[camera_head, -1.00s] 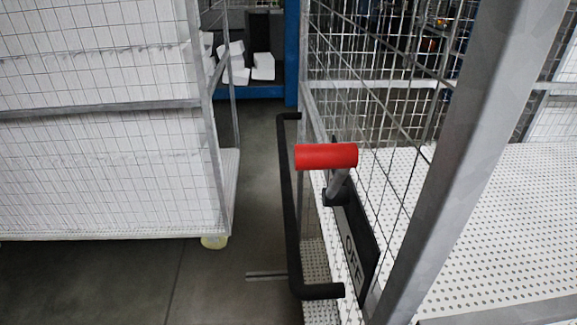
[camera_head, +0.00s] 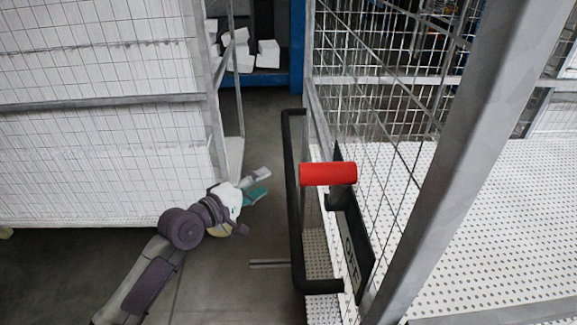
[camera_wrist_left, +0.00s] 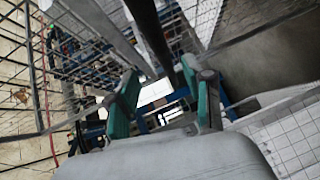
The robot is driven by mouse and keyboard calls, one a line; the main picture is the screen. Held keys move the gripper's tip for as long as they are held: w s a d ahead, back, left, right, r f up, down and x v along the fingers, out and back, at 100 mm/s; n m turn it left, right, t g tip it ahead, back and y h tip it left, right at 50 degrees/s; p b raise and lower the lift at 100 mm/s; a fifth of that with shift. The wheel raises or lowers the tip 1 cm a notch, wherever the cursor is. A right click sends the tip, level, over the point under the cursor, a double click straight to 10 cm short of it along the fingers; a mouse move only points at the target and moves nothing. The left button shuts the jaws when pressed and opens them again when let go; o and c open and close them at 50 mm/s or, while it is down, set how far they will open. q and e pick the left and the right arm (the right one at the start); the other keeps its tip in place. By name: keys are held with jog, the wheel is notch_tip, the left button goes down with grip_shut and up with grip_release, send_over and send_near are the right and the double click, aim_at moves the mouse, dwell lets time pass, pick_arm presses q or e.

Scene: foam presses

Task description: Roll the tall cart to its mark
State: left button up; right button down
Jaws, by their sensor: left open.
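A wire-mesh cart (camera_head: 330,82) with a white perforated shelf stands on the right. A black bar handle (camera_head: 292,200) runs along its near side, beside a red-gripped lever (camera_head: 328,174) and a plate whose visible letters read "OFF". My left gripper (camera_head: 262,182) is open, a little left of the black handle and apart from it in the head view. In the left wrist view its two green-sided fingers (camera_wrist_left: 165,105) are spread, with a dark bar (camera_wrist_left: 152,35) beyond them. A mark on the floor cannot be made out with certainty. My right gripper is not seen.
Another mesh cart (camera_head: 100,103) packed with white material stands on the left, close to my left arm. Between the carts is a narrow strip of grey floor (camera_head: 262,135). White blocks (camera_head: 267,53) lie on a blue-framed rack at the back.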

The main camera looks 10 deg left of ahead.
aim_at(289, 168)
pick_arm(q)
jog(key=x, duration=1.1)
jog(key=shift+a, duration=0.1)
grip_shut()
